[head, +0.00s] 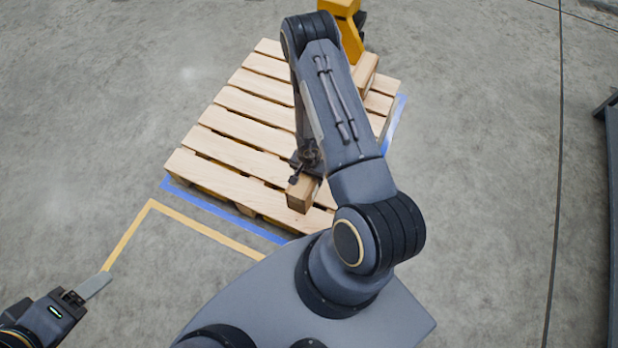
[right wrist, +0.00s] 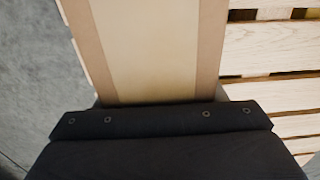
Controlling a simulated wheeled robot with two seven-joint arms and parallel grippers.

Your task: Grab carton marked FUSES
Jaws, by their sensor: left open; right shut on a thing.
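A brown carton (head: 301,194) is held in my right gripper (head: 305,170), over the near edge of a wooden pallet (head: 225,150). My right arm hides part of it. In the right wrist view the carton (right wrist: 157,50) fills the upper middle, with a paler band between two tan strips. No FUSES marking is readable on it. My left gripper (head: 88,291) is open and empty at the lower left, over the floor and well away from the pallet.
Another brown carton (head: 365,70) is at the pallet's far right, partly behind my right arm. Yellow equipment (head: 350,38) stands behind the pallet. Blue and yellow lines mark the floor. A dark frame (head: 608,130) stands at the right edge. The floor left of the pallet is clear.

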